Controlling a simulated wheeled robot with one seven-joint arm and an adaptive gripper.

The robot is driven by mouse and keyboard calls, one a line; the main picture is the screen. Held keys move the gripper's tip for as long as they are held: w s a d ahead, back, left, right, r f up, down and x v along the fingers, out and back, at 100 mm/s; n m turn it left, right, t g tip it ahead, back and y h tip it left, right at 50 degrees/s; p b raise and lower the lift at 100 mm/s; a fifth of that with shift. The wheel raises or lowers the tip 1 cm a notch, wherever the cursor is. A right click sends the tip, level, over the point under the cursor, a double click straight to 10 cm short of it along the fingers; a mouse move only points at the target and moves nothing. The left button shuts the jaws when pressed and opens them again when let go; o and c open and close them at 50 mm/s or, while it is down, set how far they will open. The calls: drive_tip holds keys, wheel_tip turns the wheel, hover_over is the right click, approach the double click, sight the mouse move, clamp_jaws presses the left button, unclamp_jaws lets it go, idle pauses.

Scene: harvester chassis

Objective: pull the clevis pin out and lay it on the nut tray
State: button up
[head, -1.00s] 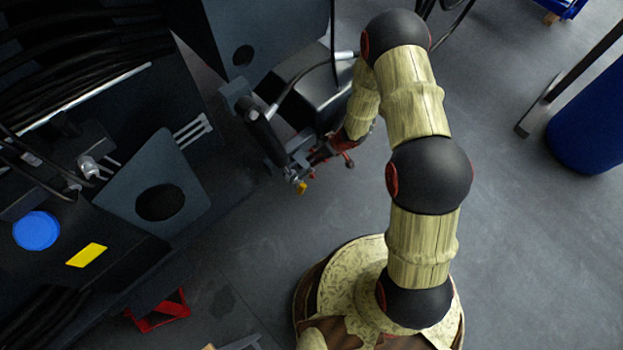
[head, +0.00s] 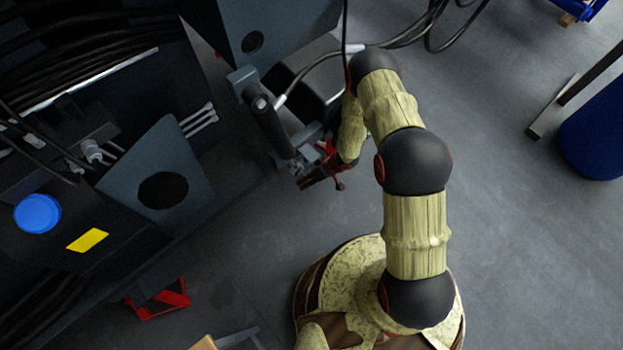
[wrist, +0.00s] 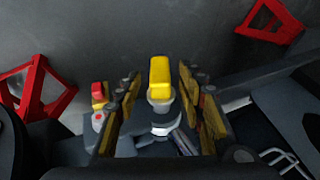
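The clevis pin, seen as a yellow head (wrist: 160,76) on a grey collar, stands between the fingers of my gripper (wrist: 158,100) in the wrist view. The two fingers, with worn yellow pads, are apart on either side of it, and a gap shows on each side. In the head view my gripper (head: 322,174) is at the end of the grey bracket (head: 293,158) on the machine and covers the pin there. The pin's lower part is hidden. I cannot make out the nut tray in either view.
A small red-capped part (wrist: 97,90) sits just left of the fingers. Red stands (wrist: 38,88) are on the floor. The dark chassis with a blue cap (head: 37,213) fills the left. A blue barrel (head: 594,135) stands far right.

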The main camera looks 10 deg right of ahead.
drive_tip(key=shift+a+f, duration=0.1)
drive_tip(key=shift+f, duration=0.05)
drive_tip(key=shift+c, duration=0.6)
clamp_jaws()
drive_tip(key=shift+w, duration=0.1)
